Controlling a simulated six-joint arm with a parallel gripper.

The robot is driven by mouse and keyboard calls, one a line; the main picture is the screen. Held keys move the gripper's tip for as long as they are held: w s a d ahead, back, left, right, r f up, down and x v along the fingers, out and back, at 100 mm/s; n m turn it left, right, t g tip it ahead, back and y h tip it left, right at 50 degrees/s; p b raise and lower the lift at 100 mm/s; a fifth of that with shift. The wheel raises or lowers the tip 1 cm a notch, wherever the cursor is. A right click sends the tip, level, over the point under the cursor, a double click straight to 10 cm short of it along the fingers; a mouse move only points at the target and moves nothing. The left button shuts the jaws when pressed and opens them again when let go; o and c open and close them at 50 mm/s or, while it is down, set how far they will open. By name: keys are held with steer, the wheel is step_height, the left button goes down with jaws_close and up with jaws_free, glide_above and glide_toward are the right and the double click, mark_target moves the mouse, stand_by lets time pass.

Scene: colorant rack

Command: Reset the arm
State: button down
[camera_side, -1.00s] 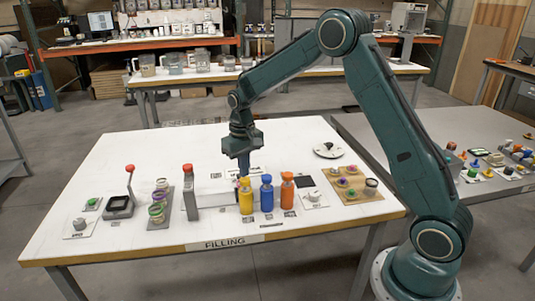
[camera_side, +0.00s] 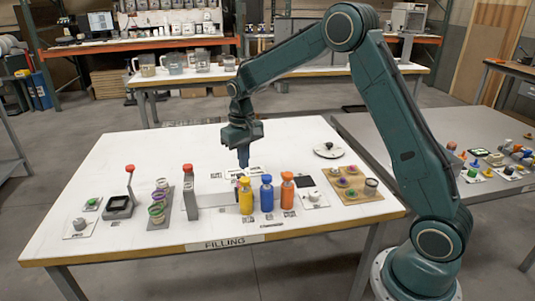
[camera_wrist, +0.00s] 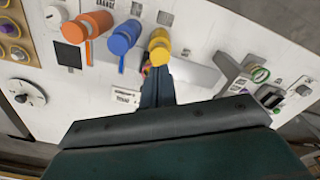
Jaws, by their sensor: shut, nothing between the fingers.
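My gripper (camera_side: 243,158) is shut and empty. It points down above the white table (camera_side: 110,160), behind the row of colorant bottles. It also shows in the wrist view (camera_wrist: 157,72), near the yellow bottle. The yellow bottle (camera_side: 246,199), blue bottle (camera_side: 266,196) and orange bottle (camera_side: 287,193) stand upright in a row at the table's front middle. In the wrist view the orange bottle (camera_wrist: 86,27), blue bottle (camera_wrist: 124,38) and yellow bottle (camera_wrist: 159,46) line up beyond the fingertips. The fingers look apart from the bottles.
A grey stand with a red-tipped post (camera_side: 188,192) and a rack of ringed cups (camera_side: 157,212) stand left of the bottles. A wooden tray (camera_side: 372,193) and a round dial plate (camera_side: 328,150) are at right. The table's back left is clear.

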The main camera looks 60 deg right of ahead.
steer(key=shift+r, duration=0.65)
steer(key=shift+s+a+r, duration=0.15)
steer(key=shift+s+r, duration=0.15)
steer(key=shift+r, duration=0.2)
steer(key=s+a+r+n+t, duration=0.1)
steer(key=s+a+r+t, duration=0.3)
steer(key=s+r, duration=0.85)
steer(key=s+a+n, duration=0.1)
steer(key=s, duration=0.8)
steer(key=s+a+n+t, duration=0.1)
steer(key=s+a, duration=0.1)
steer(key=s, duration=0.7)
steer(key=shift+a+t, duration=0.25)
steer(key=shift+t, duration=0.05)
steer(key=c, duration=2.1)
jaws_free()
steer(key=shift+w+r, duration=0.1)
